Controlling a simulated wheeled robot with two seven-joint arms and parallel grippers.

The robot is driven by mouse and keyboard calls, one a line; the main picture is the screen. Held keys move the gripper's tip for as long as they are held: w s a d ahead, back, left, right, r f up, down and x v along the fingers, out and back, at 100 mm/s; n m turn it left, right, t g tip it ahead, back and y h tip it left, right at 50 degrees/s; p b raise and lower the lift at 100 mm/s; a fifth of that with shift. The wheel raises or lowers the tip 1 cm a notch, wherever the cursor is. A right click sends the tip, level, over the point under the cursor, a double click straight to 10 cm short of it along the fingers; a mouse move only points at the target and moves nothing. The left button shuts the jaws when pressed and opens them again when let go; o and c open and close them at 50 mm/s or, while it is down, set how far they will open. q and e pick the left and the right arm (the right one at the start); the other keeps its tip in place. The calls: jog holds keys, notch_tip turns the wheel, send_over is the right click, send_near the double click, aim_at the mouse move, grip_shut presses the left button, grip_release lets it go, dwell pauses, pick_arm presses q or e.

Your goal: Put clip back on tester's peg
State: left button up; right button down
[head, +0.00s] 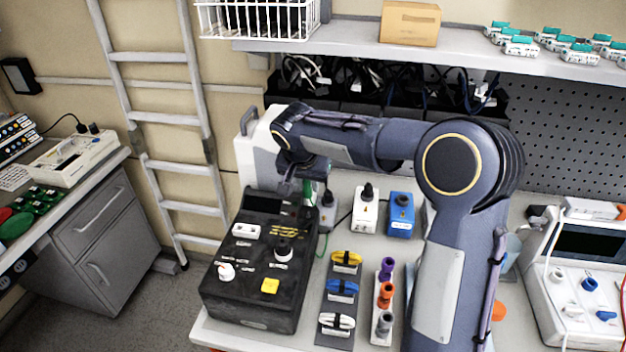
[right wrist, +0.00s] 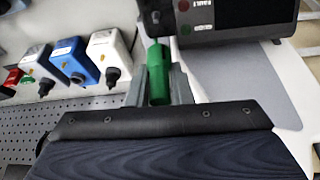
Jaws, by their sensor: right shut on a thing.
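The tester (head: 250,300), a black box with a dark screen, a yellow button and knobs, stands at the left of the bench. My right gripper (head: 306,190) is at its far right corner, shut on the green clip (head: 308,188). In the right wrist view the green clip (right wrist: 160,75) sits between the fingers, its far end meeting a dark part (right wrist: 157,18) beside the tester's screen face (right wrist: 235,18). I cannot tell whether that part is the peg or whether the clip is on it. A green lead (head: 322,242) hangs at the tester's right side. My left gripper is not in view.
A white box (head: 365,215) and a blue box (head: 401,215) with black knobs stand behind. A shelf (head: 470,57) runs above the bench.

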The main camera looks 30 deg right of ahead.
aim_at(309, 197)
jog(key=shift+d+f+b, duration=0.1)
jog(key=shift+f+b, duration=0.25)
jog(key=shift+f, duration=0.2)
notch_tip(309, 197, down, 4)
jog(key=b, duration=0.2)
jog(key=shift+b, duration=0.3)
jog(key=shift+r+p, duration=0.3)
jog(key=shift+f+b, duration=0.15)
jog(key=shift+b, duration=0.35)
jog(key=shift+f+b, duration=1.05)
jog(key=shift+b, duration=0.1)
dwell(1.0)
jog(key=c, duration=1.2)
grip_release()
jog(key=shift+s, duration=0.1)
